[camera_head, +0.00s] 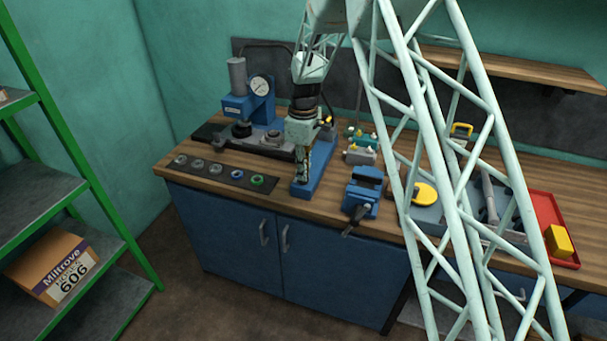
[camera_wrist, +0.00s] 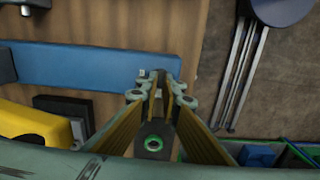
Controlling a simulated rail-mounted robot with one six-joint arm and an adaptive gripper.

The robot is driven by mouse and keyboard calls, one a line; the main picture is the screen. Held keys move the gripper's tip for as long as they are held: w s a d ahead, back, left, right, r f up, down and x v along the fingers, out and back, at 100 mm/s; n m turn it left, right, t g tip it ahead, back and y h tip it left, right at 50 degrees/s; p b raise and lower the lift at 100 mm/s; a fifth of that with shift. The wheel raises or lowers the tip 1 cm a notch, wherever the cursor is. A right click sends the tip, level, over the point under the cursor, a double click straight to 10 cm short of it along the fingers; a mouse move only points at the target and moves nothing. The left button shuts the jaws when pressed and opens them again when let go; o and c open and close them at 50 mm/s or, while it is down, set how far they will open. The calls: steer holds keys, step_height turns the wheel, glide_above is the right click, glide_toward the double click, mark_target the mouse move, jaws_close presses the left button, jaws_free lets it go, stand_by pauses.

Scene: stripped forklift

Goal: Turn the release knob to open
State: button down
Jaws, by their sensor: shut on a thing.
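My gripper (camera_head: 301,184) points down at the front end of a long blue base (camera_head: 322,170) on the workbench. In the wrist view its fingers (camera_wrist: 160,84) are close together at the end of the blue base (camera_wrist: 85,66). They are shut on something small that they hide. The release knob cannot be made out clearly in either view; the fingers cover the spot at the base's end. A small pale piece (camera_wrist: 142,73) shows beside the fingertips.
A blue press with a gauge (camera_head: 260,86) stands behind left. A dark strip with several rings, one a green ring (camera_head: 257,180), lies left of my gripper. A blue vise (camera_head: 362,191) stands to the right. The wooden bench top (camera_head: 215,155) has little free room.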

stand_by(0.3)
steer(key=c, duration=2.9)
jaws_free()
steer(key=shift+o, duration=0.2)
steer(key=shift+r, duration=0.15)
step_height(320, 180, up, 12)
